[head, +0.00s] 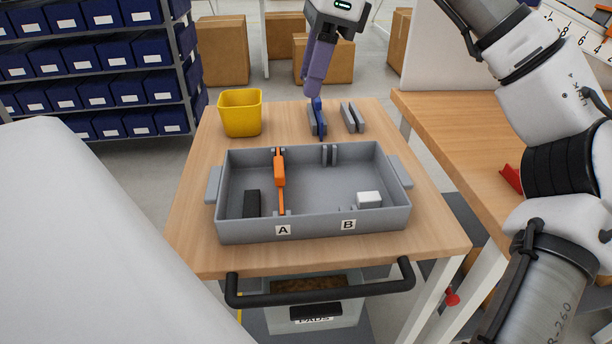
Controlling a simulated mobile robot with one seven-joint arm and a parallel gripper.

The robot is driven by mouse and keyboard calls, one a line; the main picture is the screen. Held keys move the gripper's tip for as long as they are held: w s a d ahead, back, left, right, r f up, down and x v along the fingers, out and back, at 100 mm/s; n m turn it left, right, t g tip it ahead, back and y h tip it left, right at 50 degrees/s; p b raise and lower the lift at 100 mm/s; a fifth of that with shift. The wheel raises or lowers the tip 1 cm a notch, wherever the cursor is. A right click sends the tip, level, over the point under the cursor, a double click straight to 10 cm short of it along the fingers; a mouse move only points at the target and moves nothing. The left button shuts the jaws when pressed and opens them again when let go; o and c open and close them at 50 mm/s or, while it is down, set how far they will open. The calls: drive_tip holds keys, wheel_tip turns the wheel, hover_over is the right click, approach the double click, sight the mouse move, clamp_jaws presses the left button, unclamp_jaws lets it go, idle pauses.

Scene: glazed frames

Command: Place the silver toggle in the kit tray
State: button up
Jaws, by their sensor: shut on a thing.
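My gripper (318,98) points down at the back of the table, its purple fingers shut on the top of a slim blue toggle (320,118). The blue toggle stands at a grey slotted holder (312,122); I cannot tell whether it is still seated in it. The grey kit tray (226,226) lies in front, with labels A (283,230) and B (348,225) on its front wall. An orange toggle (280,175) lies front to back at A. The small grey clip (329,155) at the back of B is empty. I see no toggle that is clearly silver.
A black block (252,204) and a white block (368,200) sit in the tray. A yellow bin (240,112) stands at the table's back left. A second grey holder (352,118), empty, is right of my gripper. A black handle (320,290) runs along the front.

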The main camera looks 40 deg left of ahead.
sight(305, 196)
drive_tip(key=shift+w+a, duration=0.2)
drive_tip(key=shift+w+a+f, duration=0.1)
drive_tip(key=shift+f, duration=0.05)
wheel_tip(305, 196, down, 20)
drive_tip(key=shift+r+b, duration=0.2)
drive_tip(key=shift+b, duration=0.95)
drive_tip(key=shift+f, duration=0.2)
drive_tip(key=o, duration=0.9)
drive_tip(key=shift+o, duration=0.3)
drive_tip(key=shift+r, duration=0.15)
